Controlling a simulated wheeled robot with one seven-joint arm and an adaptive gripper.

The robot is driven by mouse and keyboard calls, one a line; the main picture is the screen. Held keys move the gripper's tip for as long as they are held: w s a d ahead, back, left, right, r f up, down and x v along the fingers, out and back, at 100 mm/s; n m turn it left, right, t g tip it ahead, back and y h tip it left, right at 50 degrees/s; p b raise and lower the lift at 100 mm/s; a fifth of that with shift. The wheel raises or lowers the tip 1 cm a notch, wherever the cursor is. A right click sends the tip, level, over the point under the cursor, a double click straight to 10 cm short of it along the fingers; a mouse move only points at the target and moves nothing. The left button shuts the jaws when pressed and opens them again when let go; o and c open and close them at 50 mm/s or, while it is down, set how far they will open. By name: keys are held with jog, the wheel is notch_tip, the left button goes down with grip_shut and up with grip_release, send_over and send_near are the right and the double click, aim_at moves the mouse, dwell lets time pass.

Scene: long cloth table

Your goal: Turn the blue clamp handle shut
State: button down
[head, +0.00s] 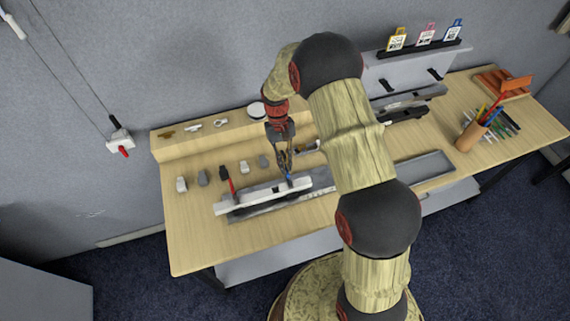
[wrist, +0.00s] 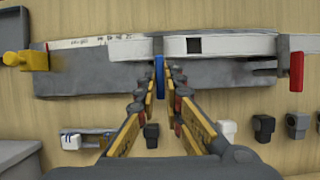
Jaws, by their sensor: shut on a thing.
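The blue clamp handle (wrist: 159,76) is a narrow blue lever at the edge of a long white and grey bar (wrist: 220,46) in the wrist view. Seen from there, it points across the bar, not along it. My gripper (wrist: 162,78) is shut on the handle, with one finger on each side. In the head view my gripper (head: 285,164) reaches down to the bar (head: 250,198) on the table. Only a little of the blue handle (head: 290,179) shows there beneath the fingers. How far the handle is turned is hard to tell.
A red handle (wrist: 296,70) stands at the bar's right in the wrist view, and a yellow clamp (wrist: 27,61) at its left. Several small grey, black and white blocks (wrist: 229,130) lie near the bar. A pen cup (head: 471,138) stands on the table's right.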

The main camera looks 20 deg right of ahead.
dwell(0.3)
jog(key=c, duration=2)
grip_release()
jog(key=shift+o, duration=0.4)
jog(key=v, duration=1.2)
